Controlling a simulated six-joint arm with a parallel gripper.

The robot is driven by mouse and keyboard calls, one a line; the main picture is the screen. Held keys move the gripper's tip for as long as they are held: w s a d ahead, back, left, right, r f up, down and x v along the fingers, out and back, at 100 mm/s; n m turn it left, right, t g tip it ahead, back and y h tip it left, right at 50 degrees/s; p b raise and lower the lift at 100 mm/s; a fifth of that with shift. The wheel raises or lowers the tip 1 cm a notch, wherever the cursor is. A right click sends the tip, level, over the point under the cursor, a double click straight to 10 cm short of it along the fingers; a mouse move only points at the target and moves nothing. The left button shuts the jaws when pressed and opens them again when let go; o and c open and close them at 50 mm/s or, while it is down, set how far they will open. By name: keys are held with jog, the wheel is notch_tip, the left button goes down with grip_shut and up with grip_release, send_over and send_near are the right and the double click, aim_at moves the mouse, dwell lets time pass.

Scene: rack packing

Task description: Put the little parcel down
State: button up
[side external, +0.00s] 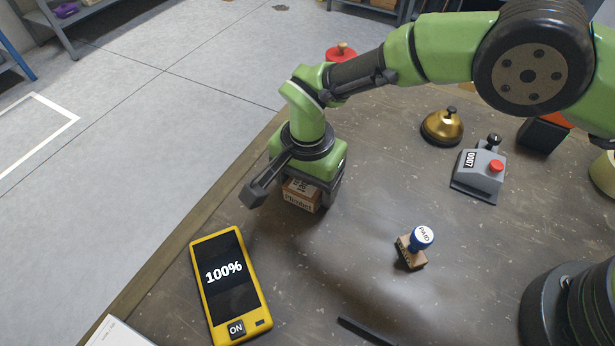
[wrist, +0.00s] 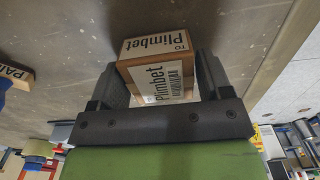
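The little parcel (side external: 300,198) is a small brown cardboard box with white "Plimbet" labels. It is between the fingers of my gripper (side external: 308,188), low over the brown table (side external: 350,265) near its left edge. In the wrist view the parcel (wrist: 158,48) fills the space between the two dark fingers of my gripper (wrist: 160,75), which are shut on its sides. I cannot tell whether its underside touches the table.
A yellow device reading "100%" (side external: 228,285) lies in front of the gripper. A "PAID" stamp (side external: 415,247) stands to the right. A brass bell (side external: 442,127) and grey counter with red button (side external: 480,170) stand further right. A dark bar (side external: 366,331) lies in front.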

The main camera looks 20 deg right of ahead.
jog(key=shift+o, duration=1)
jog(key=shift+r, duration=0.1)
notch_tip(320, 180, up, 11)
jog(key=s+d+r+n+t+y, duration=0.2)
jog(key=d+r+t, duration=0.1)
jog(key=d+r, duration=1.3)
jog(key=s+d+r+n+t, duration=0.1)
jog(key=s+d+t, duration=0.1)
jog(key=s+d, duration=0.3)
jog(key=s+d+r+n+t, duration=0.2)
jog(key=s+d, duration=0.3)
jog(key=s, duration=0.6)
jog(key=shift+r, duration=0.2)
